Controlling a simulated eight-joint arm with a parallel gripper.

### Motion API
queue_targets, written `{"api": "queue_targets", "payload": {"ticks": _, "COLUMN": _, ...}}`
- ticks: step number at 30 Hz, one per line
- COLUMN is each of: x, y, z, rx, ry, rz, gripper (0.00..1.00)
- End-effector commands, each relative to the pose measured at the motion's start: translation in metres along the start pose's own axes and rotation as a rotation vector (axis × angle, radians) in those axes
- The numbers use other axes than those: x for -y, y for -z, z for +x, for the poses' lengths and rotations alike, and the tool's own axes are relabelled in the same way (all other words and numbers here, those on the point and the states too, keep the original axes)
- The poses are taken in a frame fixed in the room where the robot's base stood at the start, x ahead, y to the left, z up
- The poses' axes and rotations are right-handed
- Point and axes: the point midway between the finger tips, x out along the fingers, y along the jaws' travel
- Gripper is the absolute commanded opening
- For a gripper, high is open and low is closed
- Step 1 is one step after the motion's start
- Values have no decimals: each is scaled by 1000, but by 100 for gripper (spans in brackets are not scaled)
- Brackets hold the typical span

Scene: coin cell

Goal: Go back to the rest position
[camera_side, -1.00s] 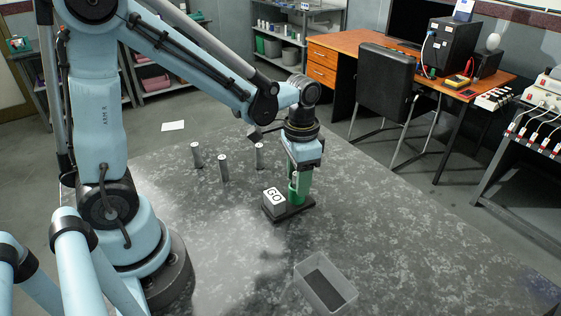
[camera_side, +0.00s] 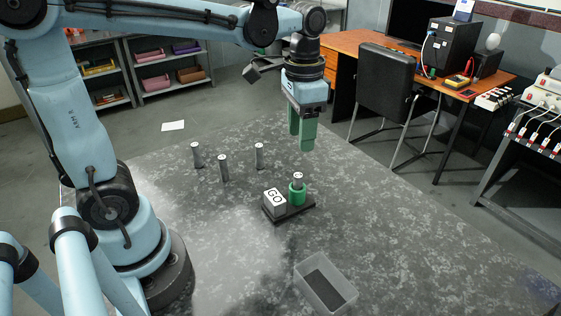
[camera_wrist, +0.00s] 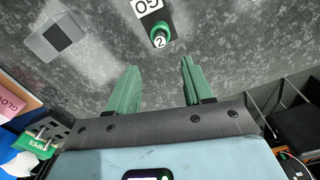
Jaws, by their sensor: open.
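My gripper (camera_side: 301,142) hangs above the table with its two green fingers apart and nothing between them. In the wrist view my gripper (camera_wrist: 157,75) also shows its green fingers spread. Below it, a grey cell (camera_side: 298,178) stands upright in a green round holder (camera_side: 297,195) on a dark base (camera_side: 291,212). A grey block marked GO (camera_side: 274,202) sits on the same base, left of the holder. In the wrist view the cell's top (camera_wrist: 159,42) carries a 2, with the GO block (camera_wrist: 147,6) beside it.
Several grey cells (camera_side: 223,168) stand upright on the table left of the base. An open clear bin (camera_side: 326,284) with a dark floor is near the front. A desk (camera_side: 350,55) and a black chair (camera_side: 384,85) stand behind. The air around my gripper is clear.

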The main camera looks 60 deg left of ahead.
Motion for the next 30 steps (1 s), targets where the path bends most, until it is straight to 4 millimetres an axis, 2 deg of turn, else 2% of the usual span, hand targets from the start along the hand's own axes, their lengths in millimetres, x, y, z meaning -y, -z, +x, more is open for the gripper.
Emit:
{"api": "queue_targets", "payload": {"ticks": 17, "x": -1, "y": -4, "z": -4, "rx": -30, "ry": 8, "rz": -13, "gripper": 51}}
{"api": "queue_targets", "payload": {"ticks": 30, "x": -8, "y": -41, "z": 17, "rx": -445, "ry": 80, "rz": -199, "gripper": 51}}
